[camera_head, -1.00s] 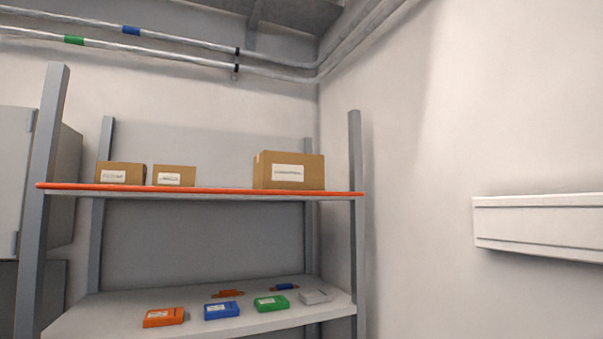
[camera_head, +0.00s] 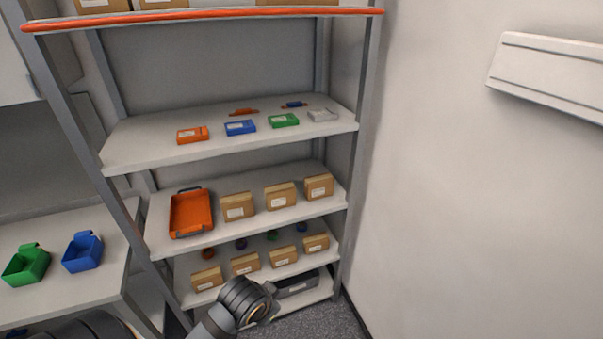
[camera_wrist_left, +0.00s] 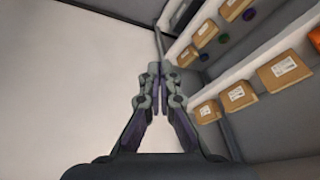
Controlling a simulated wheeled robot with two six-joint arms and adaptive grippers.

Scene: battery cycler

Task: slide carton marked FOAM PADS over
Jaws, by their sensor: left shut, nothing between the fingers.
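Several brown cartons with white labels show in the head view. The print is too small to read, so I cannot tell which is marked FOAM PADS. Two small cartons (camera_head: 102,5) and a larger carton (camera_head: 297,2) on the orange-edged top shelf are cut off by the picture's upper edge. Three cartons (camera_head: 281,197) stand on a middle shelf, and several more (camera_head: 245,264) on the shelf below. My left gripper (camera_wrist_left: 160,70) is shut and empty in the left wrist view, apart from the cartons (camera_wrist_left: 239,96) at right. My right gripper is not in view.
The top shelf (camera_head: 210,16) has an orange front edge. The shelf (camera_head: 160,155) below holds coloured devices. An orange tray (camera_head: 191,213) stands left of the middle cartons. Green (camera_head: 27,264) and blue bins (camera_head: 83,252) sit on a left table. A white wall rail (camera_head: 550,75) is at right.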

